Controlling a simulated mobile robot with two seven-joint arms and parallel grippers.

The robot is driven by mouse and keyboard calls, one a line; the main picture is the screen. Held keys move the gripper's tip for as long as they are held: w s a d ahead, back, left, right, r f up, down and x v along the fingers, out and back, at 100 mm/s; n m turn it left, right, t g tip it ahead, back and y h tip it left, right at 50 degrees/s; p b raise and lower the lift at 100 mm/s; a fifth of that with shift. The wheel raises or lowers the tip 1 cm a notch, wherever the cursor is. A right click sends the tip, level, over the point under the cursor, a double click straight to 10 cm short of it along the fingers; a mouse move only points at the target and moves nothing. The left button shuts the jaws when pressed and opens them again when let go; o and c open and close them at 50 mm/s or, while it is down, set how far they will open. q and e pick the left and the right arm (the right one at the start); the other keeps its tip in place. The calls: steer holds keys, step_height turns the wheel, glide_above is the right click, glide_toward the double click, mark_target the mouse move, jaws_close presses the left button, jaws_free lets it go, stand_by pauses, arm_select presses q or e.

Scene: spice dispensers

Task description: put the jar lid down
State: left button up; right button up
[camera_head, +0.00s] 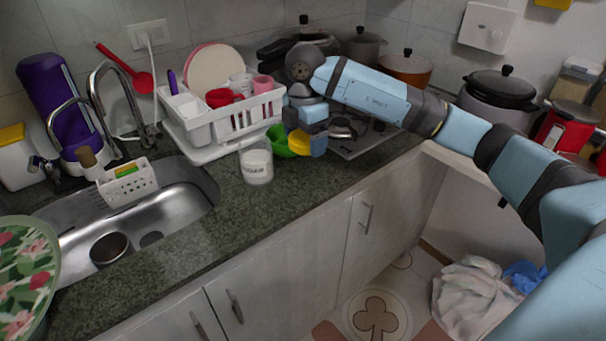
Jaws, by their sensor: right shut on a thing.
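My right gripper (305,133) is above the counter, just right of the dish rack, and is shut on the jar lid. A small yellow piece (298,142) shows at its fingertips and seems to be the lid, though the fingers partly cover it and its outline is unclear. A whitish jar (257,167) with dark lettering stands upright on the counter, to the left of and nearer than the gripper. The jar is apart from the gripper. My left gripper is not in view.
A green bowl (279,141) is close beside the gripper on its left. The white dish rack (215,124) holds cups and plates. The stove (352,147) lies to the right. The sink (175,196) is at left. Bare counter (310,175) lies in front of the gripper.

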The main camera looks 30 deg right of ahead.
glide_above(304, 184)
step_height(304, 184, down, 6)
steer(key=shift+f, duration=0.1)
steer(key=shift+f+b, duration=0.3)
steer(key=shift+f, duration=1.65)
steer(key=shift+f, duration=0.2)
steer(key=o, duration=0.7)
steer(key=shift+c, duration=0.2)
steer(key=shift+r, duration=0.15)
